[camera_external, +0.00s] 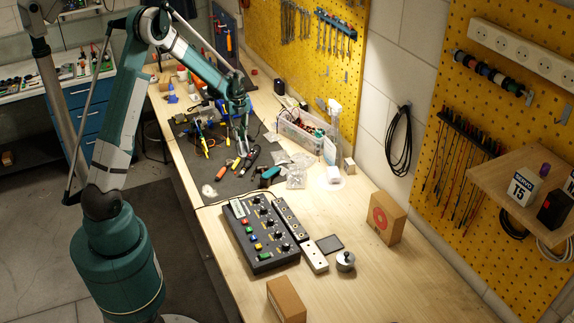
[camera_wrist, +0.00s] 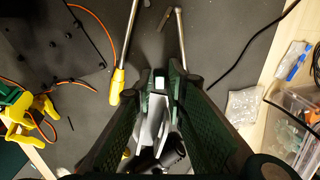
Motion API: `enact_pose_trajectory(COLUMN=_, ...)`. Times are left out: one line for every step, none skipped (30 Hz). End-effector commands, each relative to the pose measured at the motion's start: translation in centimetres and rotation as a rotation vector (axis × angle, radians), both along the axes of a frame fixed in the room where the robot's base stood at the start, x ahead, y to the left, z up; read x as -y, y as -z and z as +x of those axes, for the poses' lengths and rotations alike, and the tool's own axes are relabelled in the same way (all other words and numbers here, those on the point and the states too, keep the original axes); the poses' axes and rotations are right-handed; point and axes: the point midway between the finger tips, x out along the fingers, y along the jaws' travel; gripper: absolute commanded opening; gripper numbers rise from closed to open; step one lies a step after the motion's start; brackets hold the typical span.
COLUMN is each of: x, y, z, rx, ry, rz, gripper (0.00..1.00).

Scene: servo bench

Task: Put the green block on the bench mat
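The dark grey bench mat (camera_external: 212,180) lies on the long wooden bench in the external view. It fills much of the wrist view (camera_wrist: 225,35) too. My gripper (camera_external: 243,148) is over the mat, pointing down among tools. In the wrist view my gripper (camera_wrist: 160,75) has its green fingers close together, with a pale patch between the tips. I cannot tell whether they hold anything. I cannot make out a green block with certainty. A small teal item (camera_external: 269,174) lies at the mat's right edge, but its shape is unclear.
Screwdrivers with yellow handles (camera_wrist: 117,87) lie by my fingers. A clear parts bin (camera_external: 302,133) and plastic bags (camera_external: 296,179) are to the right. A black control box (camera_external: 262,234) and cardboard boxes (camera_external: 385,217) stand nearer.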

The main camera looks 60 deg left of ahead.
Motion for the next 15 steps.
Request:
enact_pose_trajectory(x=0.00, y=-0.03, z=0.00, rx=0.000, ry=0.000, rz=0.000, gripper=0.15)
enact_pose_trajectory(x=0.00, y=-0.03, z=0.00, rx=0.000, ry=0.000, rz=0.000, gripper=0.15)
enact_pose_trajectory(x=0.00, y=-0.03, z=-0.01, rx=0.000, ry=0.000, rz=0.000, gripper=0.15)
enact_pose_trajectory(x=0.00, y=-0.03, z=0.00, rx=0.000, ry=0.000, rz=0.000, gripper=0.15)
enact_pose_trajectory(x=0.00, y=-0.03, z=0.00, rx=0.000, ry=0.000, rz=0.000, gripper=0.15)
enact_pose_trajectory(x=0.00, y=-0.04, z=0.00, rx=0.000, ry=0.000, rz=0.000, gripper=0.15)
enact_pose_trajectory(x=0.00, y=-0.05, z=0.00, rx=0.000, ry=0.000, rz=0.000, gripper=0.15)
enact_pose_trajectory(x=0.00, y=-0.07, z=-0.01, rx=0.000, ry=0.000, rz=0.000, gripper=0.15)
enact_pose_trajectory(x=0.01, y=-0.12, z=0.00, rx=0.000, ry=0.000, rz=0.000, gripper=0.15)
enact_pose_trajectory(x=0.00, y=-0.17, z=-0.01, rx=0.000, ry=0.000, rz=0.000, gripper=0.15)
enact_pose_trajectory(x=0.00, y=-0.23, z=-0.01, rx=0.000, ry=0.000, rz=0.000, gripper=0.15)
enact_pose_trajectory(x=0.00, y=-0.33, z=-0.01, rx=0.000, ry=0.000, rz=0.000, gripper=0.15)
enact_pose_trajectory(x=0.00, y=-0.43, z=-0.01, rx=0.000, ry=0.000, rz=0.000, gripper=0.15)
enact_pose_trajectory(x=0.01, y=-0.57, z=-0.01, rx=0.000, ry=0.000, rz=0.000, gripper=0.15)
enact_pose_trajectory(x=0.01, y=-0.82, z=-0.01, rx=0.000, ry=0.000, rz=0.000, gripper=0.15)
